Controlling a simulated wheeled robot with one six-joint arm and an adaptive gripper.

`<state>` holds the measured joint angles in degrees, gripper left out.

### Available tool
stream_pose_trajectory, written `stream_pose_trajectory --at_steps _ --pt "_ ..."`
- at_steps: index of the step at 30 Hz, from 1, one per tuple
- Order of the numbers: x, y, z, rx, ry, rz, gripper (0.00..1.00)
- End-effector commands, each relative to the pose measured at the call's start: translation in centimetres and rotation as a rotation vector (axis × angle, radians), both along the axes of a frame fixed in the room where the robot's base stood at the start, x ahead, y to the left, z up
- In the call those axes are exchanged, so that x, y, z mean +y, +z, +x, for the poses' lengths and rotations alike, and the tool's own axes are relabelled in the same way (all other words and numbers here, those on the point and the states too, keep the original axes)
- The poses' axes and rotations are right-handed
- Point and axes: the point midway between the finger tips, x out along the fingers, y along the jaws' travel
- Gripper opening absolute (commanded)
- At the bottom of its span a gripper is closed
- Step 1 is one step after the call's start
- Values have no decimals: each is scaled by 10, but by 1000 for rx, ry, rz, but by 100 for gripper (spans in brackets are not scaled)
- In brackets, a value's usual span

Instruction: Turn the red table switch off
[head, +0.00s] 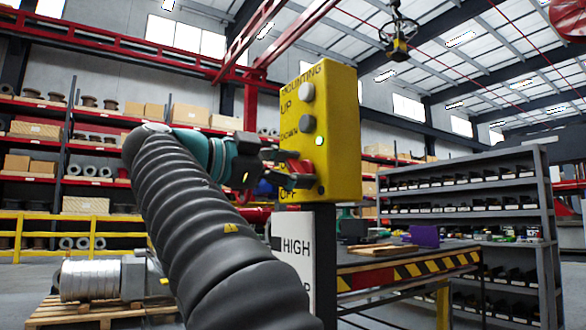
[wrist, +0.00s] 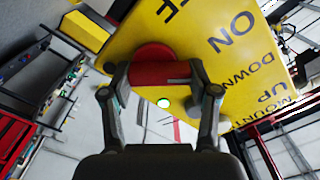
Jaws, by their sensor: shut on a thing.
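The yellow control box (head: 335,140) stands at the centre of the head view, with grey UP and DOWN buttons and a lit green lamp (head: 319,141). The red switch (head: 298,168) sits low on its face, near the OFF lettering. In the wrist view the red switch (wrist: 158,72) lies between my two fingers. My gripper (head: 277,177) is shut on the red switch; its fingers also show in the wrist view (wrist: 160,85). The fingers partly hide the switch in the head view. The lamp (wrist: 163,103) also glows green in the wrist view.
A white panel marked HIGH (head: 297,250) stands below the box. A workbench with a striped edge (head: 410,268) is to the right, with grey shelving (head: 548,220) behind it. A pallet with a metal cylinder (head: 90,280) lies at left.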

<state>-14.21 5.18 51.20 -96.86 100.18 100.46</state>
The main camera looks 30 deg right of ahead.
Motion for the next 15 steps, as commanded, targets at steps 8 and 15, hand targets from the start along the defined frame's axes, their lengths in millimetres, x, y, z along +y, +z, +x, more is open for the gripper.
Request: stream_pose_trajectory --at_steps 8,15 --pt "0 1 0 89 0 -3 25" --pt "0 1 1 275 0 -9 25"
